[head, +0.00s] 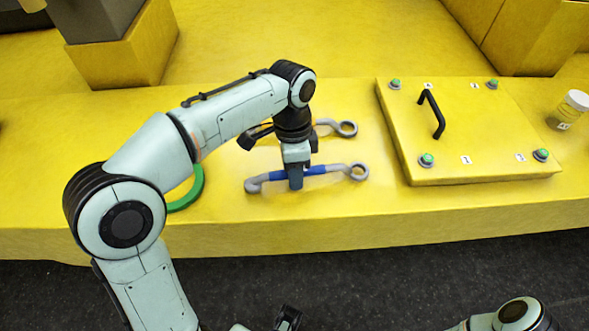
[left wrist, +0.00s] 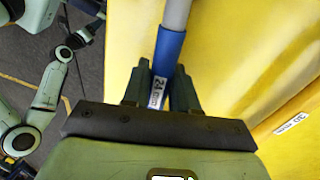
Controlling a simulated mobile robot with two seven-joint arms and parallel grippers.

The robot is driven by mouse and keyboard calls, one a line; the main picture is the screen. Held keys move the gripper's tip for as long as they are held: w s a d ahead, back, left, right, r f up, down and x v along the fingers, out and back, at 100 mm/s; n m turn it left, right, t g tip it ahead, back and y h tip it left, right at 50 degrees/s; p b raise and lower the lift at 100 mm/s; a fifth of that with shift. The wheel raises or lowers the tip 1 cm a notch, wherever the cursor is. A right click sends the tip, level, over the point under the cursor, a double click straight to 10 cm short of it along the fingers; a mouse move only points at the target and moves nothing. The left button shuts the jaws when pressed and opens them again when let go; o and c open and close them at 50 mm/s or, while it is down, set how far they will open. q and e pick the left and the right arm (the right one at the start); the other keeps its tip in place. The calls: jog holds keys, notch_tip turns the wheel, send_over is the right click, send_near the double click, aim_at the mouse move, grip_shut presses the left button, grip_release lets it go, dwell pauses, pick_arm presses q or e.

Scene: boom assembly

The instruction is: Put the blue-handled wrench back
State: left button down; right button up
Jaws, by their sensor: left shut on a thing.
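The blue-handled wrench (head: 315,170) has grey ends, an open jaw at the left and a ring at the right. It lies roughly level at or just above the yellow bench top; I cannot tell whether it touches. My left gripper (head: 295,182) comes down from above and is shut on its blue handle. The left wrist view shows the blue handle (left wrist: 169,55), labelled 24 mm, between the fingers (left wrist: 160,88). A dark piece at the bottom of the head view may belong to my right gripper; its jaws are unclear.
Another wrench (head: 345,128) with an orange part lies just behind, partly hidden by my arm. A green ring (head: 187,190) is to the left. A yellow panel (head: 470,160) with a black handle and a white-capped jar (head: 568,110) are right. A 20 mm label (left wrist: 293,125) marks the yellow surface.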

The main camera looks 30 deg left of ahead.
pick_arm(q)
jog(key=shift+f+b, duration=0.3)
jog(key=shift+f, duration=0.25)
dwell(0.6)
jog(key=c, duration=0.8)
grip_release()
notch_tip(320, 180, up, 13)
jog(key=w+a+p, duration=0.1)
jog(key=p, duration=0.3)
jog(key=shift+w+a, duration=0.2)
jog(key=shift+w, duration=0.2)
jog(key=shift+r, duration=0.1)
